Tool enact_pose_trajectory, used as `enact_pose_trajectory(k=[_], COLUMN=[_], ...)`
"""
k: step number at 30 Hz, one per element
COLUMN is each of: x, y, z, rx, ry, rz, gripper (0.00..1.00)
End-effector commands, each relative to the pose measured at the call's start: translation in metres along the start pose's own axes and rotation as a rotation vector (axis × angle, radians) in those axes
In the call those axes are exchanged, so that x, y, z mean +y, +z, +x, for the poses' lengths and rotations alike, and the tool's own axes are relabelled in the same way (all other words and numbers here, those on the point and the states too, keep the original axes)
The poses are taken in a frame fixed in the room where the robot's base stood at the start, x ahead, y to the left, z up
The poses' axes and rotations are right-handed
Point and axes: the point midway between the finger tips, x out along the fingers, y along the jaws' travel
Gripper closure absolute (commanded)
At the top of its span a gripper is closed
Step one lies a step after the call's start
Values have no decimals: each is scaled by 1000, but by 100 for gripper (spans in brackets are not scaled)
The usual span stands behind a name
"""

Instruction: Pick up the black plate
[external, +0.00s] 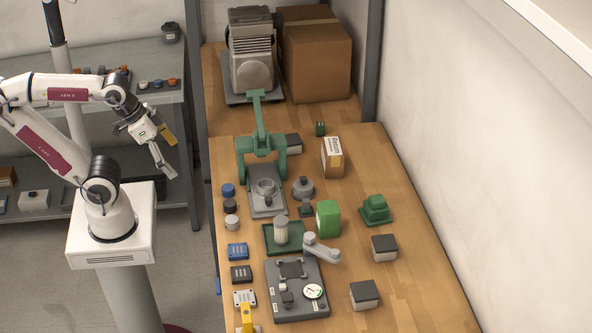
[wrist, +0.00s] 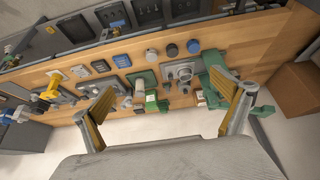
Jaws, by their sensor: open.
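The black plate (external: 241,274) lies flat near the left edge of the wooden bench, between a blue plate (external: 237,251) and a white plate (external: 245,298). In the wrist view the black plate (wrist: 100,66) shows small beyond the left finger, between the white plate (wrist: 81,71) and the blue plate (wrist: 122,60). My gripper (external: 164,149) is open and empty, in the air left of the bench and well apart from the plate. In the wrist view my gripper (wrist: 168,98) has its two fingers wide apart.
Blue, black and white round caps (external: 230,206) stand along the same edge. A grey base with a gauge (external: 297,290) is close right of the plates. A green press (external: 260,140) rises farther back. A cardboard box (external: 317,55) stands at the back.

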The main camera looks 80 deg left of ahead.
Motion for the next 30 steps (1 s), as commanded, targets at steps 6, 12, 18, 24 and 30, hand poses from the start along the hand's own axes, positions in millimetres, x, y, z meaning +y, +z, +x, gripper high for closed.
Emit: enact_pose_trajectory(k=[6, 12, 18, 24, 30], x=[0, 0, 0, 0, 2], y=[0, 0, 0, 0, 0], z=[0, 0, 0, 0, 0], rx=[0, 0, 0, 0, 0], ry=[0, 0, 0, 0, 3], rz=[0, 1, 1, 1, 6], gripper=[0, 3, 48, 48, 48])
